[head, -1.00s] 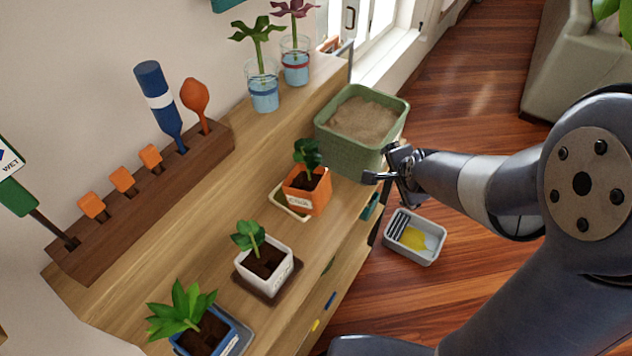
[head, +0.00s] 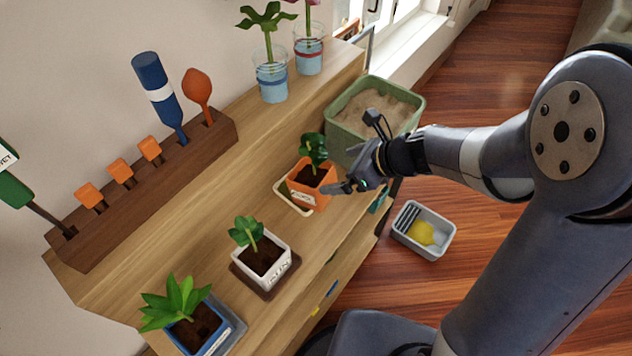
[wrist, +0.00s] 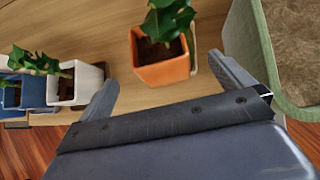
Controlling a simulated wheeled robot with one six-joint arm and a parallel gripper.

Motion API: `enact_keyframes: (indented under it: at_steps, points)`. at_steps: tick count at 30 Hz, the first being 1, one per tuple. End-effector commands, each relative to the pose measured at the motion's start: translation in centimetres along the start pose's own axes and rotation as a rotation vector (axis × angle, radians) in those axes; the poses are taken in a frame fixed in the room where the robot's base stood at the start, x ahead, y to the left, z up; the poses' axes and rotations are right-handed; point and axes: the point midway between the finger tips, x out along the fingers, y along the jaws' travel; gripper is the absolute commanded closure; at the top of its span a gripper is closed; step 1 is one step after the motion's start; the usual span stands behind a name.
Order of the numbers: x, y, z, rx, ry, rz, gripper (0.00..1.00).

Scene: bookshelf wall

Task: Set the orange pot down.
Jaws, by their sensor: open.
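The orange pot (head: 317,190) holds a green plant and stands on a cream saucer (head: 282,188) on the wooden shelf top. It looks set off to one side of the saucer, which shows along its left and front edges. My gripper (head: 349,187) is open and close to the right of the pot. In the wrist view the orange pot (wrist: 162,68) is ahead of and between the spread fingers of my gripper (wrist: 165,85). I see no finger pressing on it.
A white pot (head: 266,258) and a blue pot (head: 197,330) stand nearer on the shelf. A green sand-filled bin (head: 350,148) is just behind my gripper. A wooden tool rack (head: 150,190) lines the wall. A grey tub (head: 424,231) is on the floor.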

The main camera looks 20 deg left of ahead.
Motion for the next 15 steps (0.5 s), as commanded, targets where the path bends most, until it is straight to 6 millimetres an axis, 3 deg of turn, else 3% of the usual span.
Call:
enact_keyframes:
  at_steps: [6,15]
  points:
    - [3.6,0.1,-0.1,-0.001,0.002,0.002,0.0]
    - [6.1,0.2,0.1,-0.001,0.005,0.001,0.0]
